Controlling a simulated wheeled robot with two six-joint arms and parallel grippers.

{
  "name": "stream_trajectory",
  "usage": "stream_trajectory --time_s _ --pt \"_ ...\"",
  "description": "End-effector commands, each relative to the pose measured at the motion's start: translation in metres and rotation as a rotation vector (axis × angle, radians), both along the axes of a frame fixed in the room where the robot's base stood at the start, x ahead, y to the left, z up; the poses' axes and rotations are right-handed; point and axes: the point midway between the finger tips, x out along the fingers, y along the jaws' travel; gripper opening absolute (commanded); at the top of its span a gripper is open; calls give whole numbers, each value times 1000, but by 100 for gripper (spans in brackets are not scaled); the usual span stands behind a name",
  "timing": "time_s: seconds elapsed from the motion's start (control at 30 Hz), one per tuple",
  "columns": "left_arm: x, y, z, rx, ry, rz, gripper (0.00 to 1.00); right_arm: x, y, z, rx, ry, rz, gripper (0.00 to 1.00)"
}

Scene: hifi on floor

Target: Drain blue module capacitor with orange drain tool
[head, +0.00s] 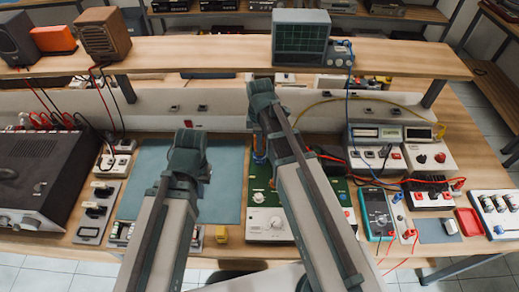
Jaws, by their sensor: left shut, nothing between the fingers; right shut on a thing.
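My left gripper (188,158) is over the blue-grey mat (226,185), shut and empty. My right gripper (262,98) is further back, above the rear of the green circuit board (262,188). The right forearm covers much of the board.
A black amplifier (40,180) fills the bench's left end. A blue multimeter (378,215), a red tray (469,222) and bench instruments (380,150) with loose leads crowd the right. The raised shelf (200,55) carries speakers (104,36) and an oscilloscope (300,38).

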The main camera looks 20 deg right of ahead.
Motion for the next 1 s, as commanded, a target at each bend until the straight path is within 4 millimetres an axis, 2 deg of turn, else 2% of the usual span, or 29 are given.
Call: stream_trajectory --time_s 0.03,0.73,1.0 --pt "0 0 7 0 0 0 0 0 0 7 0 0 0 0" --pt "0 0 54 0 0 -2 0 0 0 54 0 0 0 0" --pt "0 0 57 0 0 -2 0 0 0 57 0 0 0 0"
